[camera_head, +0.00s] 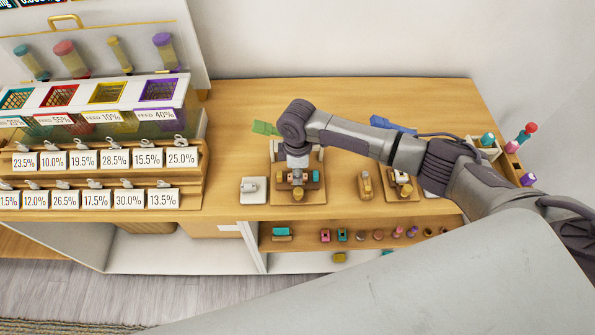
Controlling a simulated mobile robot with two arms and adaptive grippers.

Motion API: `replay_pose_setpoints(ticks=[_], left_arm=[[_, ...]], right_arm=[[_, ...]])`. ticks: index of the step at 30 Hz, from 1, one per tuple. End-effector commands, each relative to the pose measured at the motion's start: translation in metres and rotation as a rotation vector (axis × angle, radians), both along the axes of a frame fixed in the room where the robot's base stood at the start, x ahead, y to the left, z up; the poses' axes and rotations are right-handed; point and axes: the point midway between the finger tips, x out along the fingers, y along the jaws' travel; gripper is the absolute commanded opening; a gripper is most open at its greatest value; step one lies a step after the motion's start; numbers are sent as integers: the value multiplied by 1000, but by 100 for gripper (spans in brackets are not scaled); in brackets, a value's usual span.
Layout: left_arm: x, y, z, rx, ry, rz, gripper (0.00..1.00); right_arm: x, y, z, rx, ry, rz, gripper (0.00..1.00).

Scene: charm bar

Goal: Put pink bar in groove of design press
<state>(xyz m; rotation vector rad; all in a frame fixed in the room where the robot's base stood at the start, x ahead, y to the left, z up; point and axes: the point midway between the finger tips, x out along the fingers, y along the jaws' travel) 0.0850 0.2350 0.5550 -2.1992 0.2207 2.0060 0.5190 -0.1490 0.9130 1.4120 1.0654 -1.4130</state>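A wooden press-like stand (312,196) sits on the counter, probably the design press; its groove is not clear from here. My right gripper (297,170) points down over this stand, at its middle. Small coloured pieces, one teal (315,176), show beside the fingertips. The fingers are too small and covered to tell whether they are open or shut, or hold anything. I cannot make out a pink bar on the stand. A small pink piece (325,235) lies on the shelf under the counter; I cannot tell if it is the pink bar. My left gripper is not in view.
A white device (253,190) stands left of the stand. Wooden tools (366,185) and another wooden stand (404,192) are to the right, near my arm. A green piece (265,128) and a blue piece (388,124) show behind. Labelled racks (100,180) fill the left.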

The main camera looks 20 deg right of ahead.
Motion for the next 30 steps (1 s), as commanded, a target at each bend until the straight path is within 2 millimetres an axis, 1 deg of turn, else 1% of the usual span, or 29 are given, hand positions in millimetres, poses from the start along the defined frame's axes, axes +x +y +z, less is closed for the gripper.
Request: replay_pose_setpoints(ticks=[1, 4, 5, 13, 17, 20, 27, 30], left_arm=[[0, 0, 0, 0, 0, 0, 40], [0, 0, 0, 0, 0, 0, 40], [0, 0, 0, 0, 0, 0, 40], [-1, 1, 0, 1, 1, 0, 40], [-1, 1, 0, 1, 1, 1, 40], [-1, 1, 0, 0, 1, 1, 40], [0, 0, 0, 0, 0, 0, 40], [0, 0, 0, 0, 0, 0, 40]], right_arm=[[0, 0, 0, 0, 0, 0, 32], [0, 0, 0, 0, 0, 0, 49], [0, 0, 0, 0, 0, 0, 51], [0, 0, 0, -1, 0, 0, 51], [1, 0, 8, 0, -1, -1, 51], [1, -1, 23, -1, -2, -1, 51], [1, 0, 76, 0, -3, 0, 51], [1, 0, 94, 0, -3, 1, 51]])
